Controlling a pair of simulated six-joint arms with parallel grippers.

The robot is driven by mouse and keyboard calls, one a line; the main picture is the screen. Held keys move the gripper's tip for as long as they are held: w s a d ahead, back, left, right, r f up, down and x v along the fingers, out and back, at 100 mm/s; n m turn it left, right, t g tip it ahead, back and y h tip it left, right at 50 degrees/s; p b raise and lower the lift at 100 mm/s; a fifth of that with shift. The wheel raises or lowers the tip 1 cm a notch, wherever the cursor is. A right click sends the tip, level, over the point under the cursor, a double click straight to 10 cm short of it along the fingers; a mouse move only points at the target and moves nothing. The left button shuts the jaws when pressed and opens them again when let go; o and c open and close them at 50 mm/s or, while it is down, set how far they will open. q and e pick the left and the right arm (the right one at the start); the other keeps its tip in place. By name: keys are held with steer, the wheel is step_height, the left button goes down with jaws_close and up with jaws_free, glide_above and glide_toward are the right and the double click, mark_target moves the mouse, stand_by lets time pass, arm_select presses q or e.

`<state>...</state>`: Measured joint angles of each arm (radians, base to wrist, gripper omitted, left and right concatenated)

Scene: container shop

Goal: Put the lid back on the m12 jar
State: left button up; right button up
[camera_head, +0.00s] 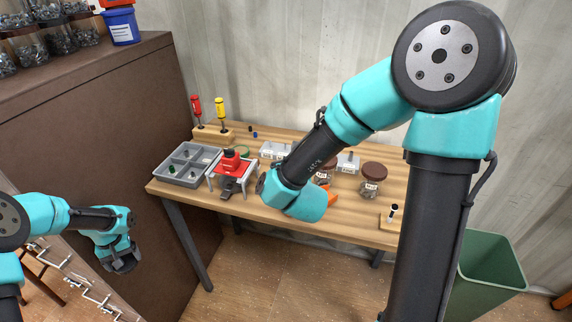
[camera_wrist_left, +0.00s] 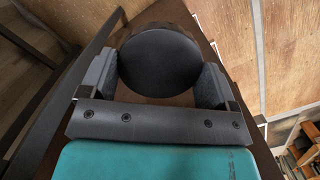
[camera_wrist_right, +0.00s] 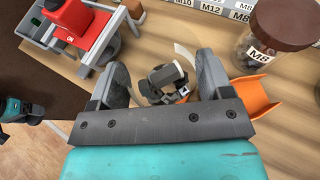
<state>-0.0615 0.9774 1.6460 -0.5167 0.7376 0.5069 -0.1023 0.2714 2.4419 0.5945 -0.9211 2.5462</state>
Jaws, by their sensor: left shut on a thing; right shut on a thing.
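My left gripper (camera_wrist_left: 160,75) is shut on a dark round lid (camera_wrist_left: 158,58), which sits between its two fingers. In the head view the left gripper (camera_head: 122,260) is low at the left, away from the table. In the right wrist view, my right gripper (camera_wrist_right: 163,82) has its fingers wide apart around what looks like the clear, open m12 jar. Hex bolts or nuts (camera_wrist_right: 160,84) and a pale label strip (camera_wrist_right: 184,54) show there; the glass itself is hard to see. My right arm hides this gripper in the head view.
Brown-lidded jars, one marked M8 (camera_wrist_right: 258,52), stand on the table (camera_head: 300,222). An orange scoop-like piece (camera_wrist_right: 256,98) is beside the right gripper. A red device (camera_head: 232,162) and grey compartment tray (camera_head: 162,172) are at left. A green bin (camera_head: 490,275) stands at right.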

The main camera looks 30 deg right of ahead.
steer(key=w+d+f, duration=0.1)
steer(key=w+d, duration=0.6)
steer(key=w, duration=0.4)
steer(key=shift+w, duration=0.25)
steer(key=shift+f, duration=0.1)
steer(key=shift+f, duration=0.1)
steer(key=shift+f, duration=1.65)
steer(key=shift+f, duration=0.15)
steer(key=o, duration=1.4)
steer(key=shift+o, duration=0.2)
steer(key=shift+s+a+r, duration=0.15)
steer(key=shift+s+r, duration=0.2)
steer(key=shift+s, duration=0.15)
steer(key=v, duration=1.1)
